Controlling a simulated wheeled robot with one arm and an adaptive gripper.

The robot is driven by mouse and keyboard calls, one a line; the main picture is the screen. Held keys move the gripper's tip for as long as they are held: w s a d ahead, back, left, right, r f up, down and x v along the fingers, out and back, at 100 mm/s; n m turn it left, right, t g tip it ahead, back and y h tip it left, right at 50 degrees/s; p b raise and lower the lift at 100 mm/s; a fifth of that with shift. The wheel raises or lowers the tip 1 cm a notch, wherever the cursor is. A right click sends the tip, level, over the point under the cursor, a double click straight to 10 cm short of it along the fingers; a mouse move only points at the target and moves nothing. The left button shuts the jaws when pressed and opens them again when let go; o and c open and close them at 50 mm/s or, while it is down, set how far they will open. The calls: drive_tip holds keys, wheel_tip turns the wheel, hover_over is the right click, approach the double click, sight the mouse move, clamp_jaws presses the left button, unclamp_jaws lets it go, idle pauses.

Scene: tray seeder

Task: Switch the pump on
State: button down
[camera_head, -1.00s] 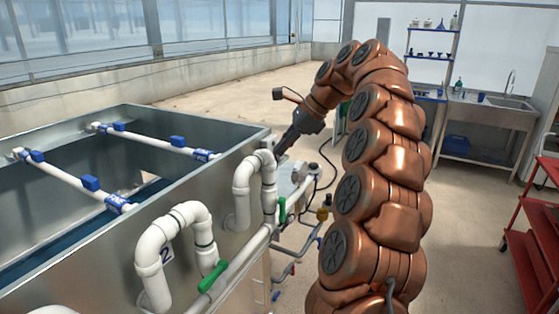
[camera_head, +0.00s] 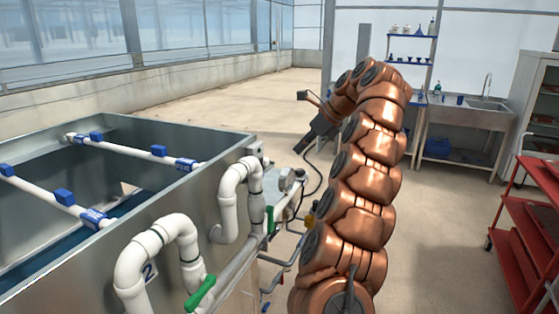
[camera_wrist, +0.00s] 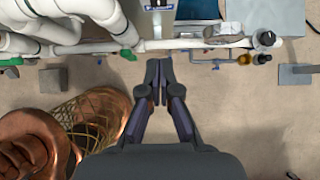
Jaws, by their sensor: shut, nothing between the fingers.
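My gripper (camera_head: 300,149) is in the air to the right of the metal tank's near corner, its fingers pointing down and left. In the wrist view my gripper (camera_wrist: 158,66) has its fingertips together with nothing between them, just below a white pipe (camera_wrist: 185,43). A small grey unit (camera_head: 289,179) with a black cable sits by the pipework below the gripper; it may be the pump, but I cannot tell for sure. No pump switch can be made out clearly. The fingers look apart from the pipe and fittings.
The metal tank (camera_head: 225,140) fills the left, with white pipes (camera_head: 160,240) and green valve handles (camera_head: 201,293) on its side. A red cart (camera_head: 520,235) stands at right, a sink bench (camera_head: 465,115) behind. Open floor lies between.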

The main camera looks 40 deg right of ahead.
drive_tip(key=w+p+x, duration=0.1)
drive_tip(key=x, duration=0.5)
drive_tip(key=a+r+p+x, duration=0.1)
drive_tip(key=p+x, duration=0.1)
drive_tip(key=x, duration=0.4)
drive_tip(key=shift+w+a, duration=0.2)
drive_tip(key=shift+w, duration=0.35)
drive_tip(key=shift+w, duration=0.15)
idle(0.4)
drive_tip(key=shift+r, duration=0.15)
